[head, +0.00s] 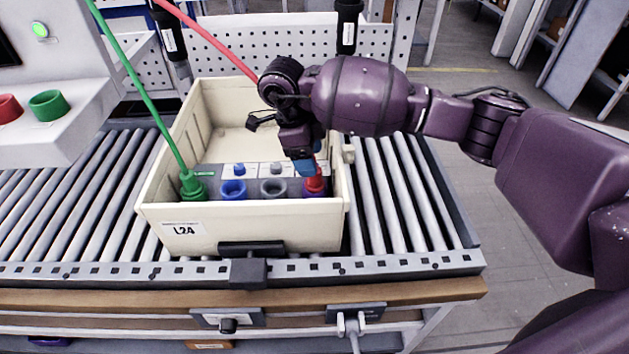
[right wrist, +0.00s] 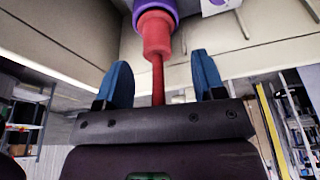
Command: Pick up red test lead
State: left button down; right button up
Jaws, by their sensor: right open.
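The red test lead (head: 315,184) stands with its red plug on a purple socket (head: 314,191) at the right front of the cream bin (head: 240,225). A pink-red cable (head: 215,42) rises to the upper left behind my right arm. My right gripper (head: 304,165) is over the plug, hiding part of the lead. In the right wrist view, the red plug (right wrist: 156,35) sits at the purple socket (right wrist: 156,6). The thin red stem (right wrist: 158,80) lies between the open blue fingers of the gripper (right wrist: 161,62), with gaps on both sides. My left gripper is out of view.
A green test lead (head: 192,186) stands at the bin's left, its green cable rising to the upper left. Blue (head: 233,190) and grey (head: 273,189) sockets lie between the leads. The bin sits on a roller conveyor (head: 390,200). A panel with red and green buttons (head: 48,105) stands left.

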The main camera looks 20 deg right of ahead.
jog(key=x, duration=0.4)
jog(key=shift+s+f, duration=0.15)
jog(key=shift+f, duration=0.1)
jog(key=c, duration=1.1)
notch_tip(320, 180, up, 20)
jog(key=p, duration=0.2)
